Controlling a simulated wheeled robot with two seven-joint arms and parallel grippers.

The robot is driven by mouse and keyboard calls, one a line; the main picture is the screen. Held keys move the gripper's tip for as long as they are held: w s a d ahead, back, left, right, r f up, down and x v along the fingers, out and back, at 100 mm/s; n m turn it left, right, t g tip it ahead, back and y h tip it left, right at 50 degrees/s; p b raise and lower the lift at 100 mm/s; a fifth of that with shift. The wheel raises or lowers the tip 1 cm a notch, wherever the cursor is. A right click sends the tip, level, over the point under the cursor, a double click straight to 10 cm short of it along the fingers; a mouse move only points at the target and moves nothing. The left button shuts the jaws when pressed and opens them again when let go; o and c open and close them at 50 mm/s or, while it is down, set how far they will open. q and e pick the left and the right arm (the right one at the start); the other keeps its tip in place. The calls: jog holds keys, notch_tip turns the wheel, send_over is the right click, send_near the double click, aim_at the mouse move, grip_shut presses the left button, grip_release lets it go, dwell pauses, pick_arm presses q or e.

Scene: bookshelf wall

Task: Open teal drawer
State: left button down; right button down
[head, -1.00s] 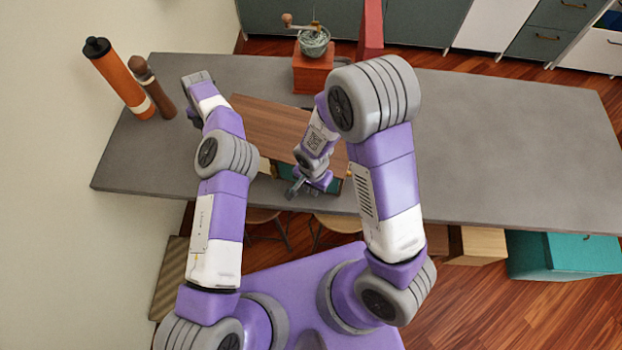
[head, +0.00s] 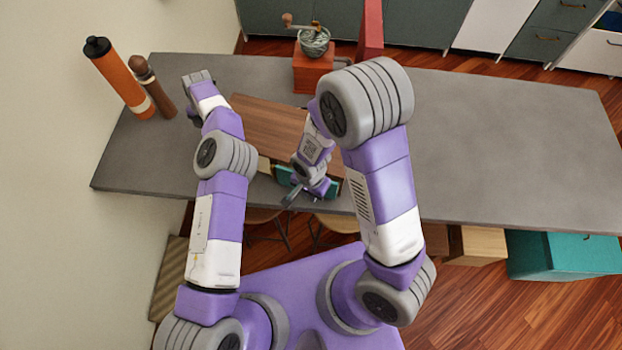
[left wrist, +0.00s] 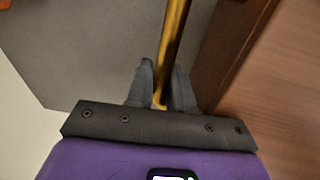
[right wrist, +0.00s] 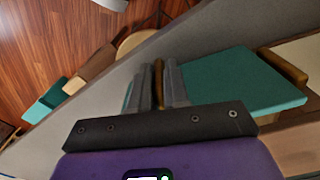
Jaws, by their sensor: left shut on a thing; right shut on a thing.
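A small wooden cabinet (head: 265,125) stands on the grey table, its brown top partly hidden by my right arm. Its teal drawer (head: 284,174) shows on the near side, around my right gripper (head: 290,198). In the right wrist view the teal drawer (right wrist: 235,82) lies beside the fingers. There my right gripper (right wrist: 158,85) is shut on a brown handle (right wrist: 158,70) at the teal front. My left gripper (left wrist: 164,85) is shut on a brass bar (left wrist: 173,35) alongside the cabinet's wooden edge. In the head view, my left fingertips are hidden.
An orange bottle (head: 119,78) and a brown mill (head: 152,88) stand at the table's left. A red-based grinder (head: 313,65) stands behind the cabinet. The grey table (head: 500,140) is clear on the right. Below are stools and a larger teal drawer unit (head: 565,255).

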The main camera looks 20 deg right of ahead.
jog(key=s+a, duration=0.4)
jog(key=s, duration=0.4)
jog(key=shift+a+f, duration=0.2)
jog(key=shift+a, duration=0.15)
dwell(0.4)
jog(key=c, duration=1)
grip_release()
jog(key=shift+o, duration=0.2)
jog(key=shift+w, duration=0.1)
jog(key=shift+a+r, duration=0.1)
jog(key=shift+r, duration=0.1)
notch_tip(320, 180, up, 12)
